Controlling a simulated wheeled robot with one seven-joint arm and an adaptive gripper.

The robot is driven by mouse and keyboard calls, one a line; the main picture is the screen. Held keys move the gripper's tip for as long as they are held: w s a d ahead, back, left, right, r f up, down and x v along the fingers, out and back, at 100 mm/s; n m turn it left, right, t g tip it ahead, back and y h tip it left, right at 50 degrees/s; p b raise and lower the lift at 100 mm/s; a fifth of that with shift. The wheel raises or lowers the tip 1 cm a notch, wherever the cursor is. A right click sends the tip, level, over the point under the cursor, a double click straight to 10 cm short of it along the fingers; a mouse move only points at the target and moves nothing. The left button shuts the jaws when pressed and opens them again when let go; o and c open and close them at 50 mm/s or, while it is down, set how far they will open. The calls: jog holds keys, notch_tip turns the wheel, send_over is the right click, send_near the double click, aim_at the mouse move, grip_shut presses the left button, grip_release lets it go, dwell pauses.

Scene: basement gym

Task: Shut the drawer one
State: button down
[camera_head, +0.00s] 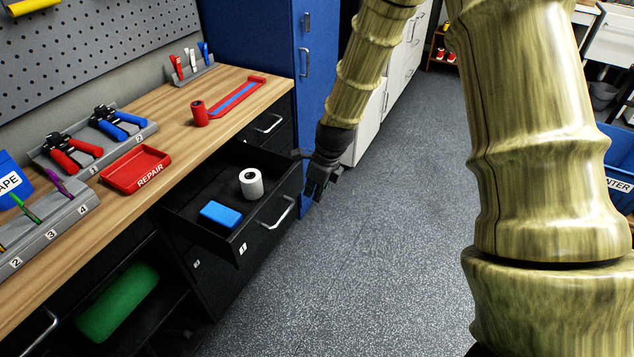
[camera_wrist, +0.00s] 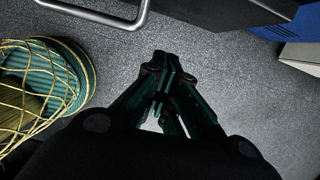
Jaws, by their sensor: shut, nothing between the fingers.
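Drawer one (camera_head: 256,235), a black drawer labelled 1, stands pulled out from under the wooden workbench. A white roll (camera_head: 251,183) and a blue block (camera_head: 221,214) lie in it. Its silver bar handle (camera_head: 277,213) is on its front. My gripper (camera_head: 317,190) is just right of the drawer front's far end, pointing down, shut and empty. I cannot tell whether it touches the drawer. In the wrist view the shut fingers (camera_wrist: 165,68) are over the grey floor, and a silver handle (camera_wrist: 100,16) shows at the top left.
The workbench (camera_head: 236,88) carries a red REPAIR tray (camera_head: 134,166), pliers and a red cylinder (camera_head: 199,113). A blue cabinet (camera_head: 262,38) stands beyond the bench. A green roll (camera_head: 117,303) lies on an open shelf below. The floor (camera_head: 390,220) right of the drawer is clear.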

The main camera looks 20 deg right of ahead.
jog(key=w+a+f, duration=0.1)
jog(key=w+a+f+p, duration=0.1)
jog(key=w, duration=0.1)
jog(key=shift+w+a, duration=0.3)
jog(key=shift+a, duration=0.1)
